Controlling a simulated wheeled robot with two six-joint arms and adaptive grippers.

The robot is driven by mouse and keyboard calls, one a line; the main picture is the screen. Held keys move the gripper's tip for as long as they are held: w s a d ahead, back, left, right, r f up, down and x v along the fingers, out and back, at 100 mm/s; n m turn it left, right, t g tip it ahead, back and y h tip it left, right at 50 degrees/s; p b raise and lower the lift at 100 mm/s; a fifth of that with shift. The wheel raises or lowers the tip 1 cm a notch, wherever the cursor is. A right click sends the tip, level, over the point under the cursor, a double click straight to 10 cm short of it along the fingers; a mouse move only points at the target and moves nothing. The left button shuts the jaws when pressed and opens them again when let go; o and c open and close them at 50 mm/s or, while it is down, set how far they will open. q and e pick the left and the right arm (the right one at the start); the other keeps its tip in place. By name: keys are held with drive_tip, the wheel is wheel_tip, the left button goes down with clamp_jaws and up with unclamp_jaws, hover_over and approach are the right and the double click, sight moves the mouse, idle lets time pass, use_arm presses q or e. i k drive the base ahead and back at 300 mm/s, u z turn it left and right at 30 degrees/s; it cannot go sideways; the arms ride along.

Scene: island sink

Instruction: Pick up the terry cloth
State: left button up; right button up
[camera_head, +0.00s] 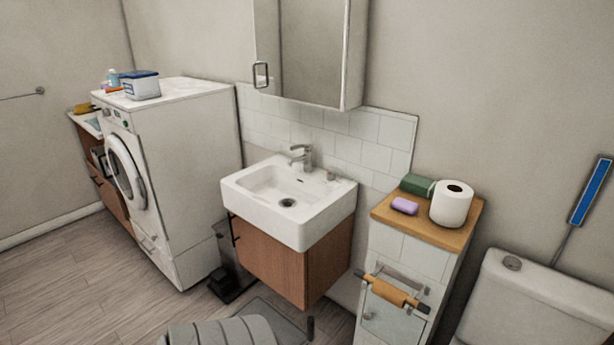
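No item is plainly recognisable as a terry cloth. A small yellow item (85,108) lies on the low unit at the far left, too small to identify. A purple block (405,205) and a dark green block (417,185) lie on the wooden cabinet top beside a white paper roll (451,206). Neither of my grippers is in view.
A white sink (325,210) on a wooden cabinet stands in the middle. A washing machine (200,140) with a blue-lidded tub (141,87) on top stands left. A toilet tank (540,305) is at lower right. The wooden floor (75,270) at left is clear.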

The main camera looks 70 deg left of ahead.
sight(417, 185)
drive_tip(key=u, duration=2.15)
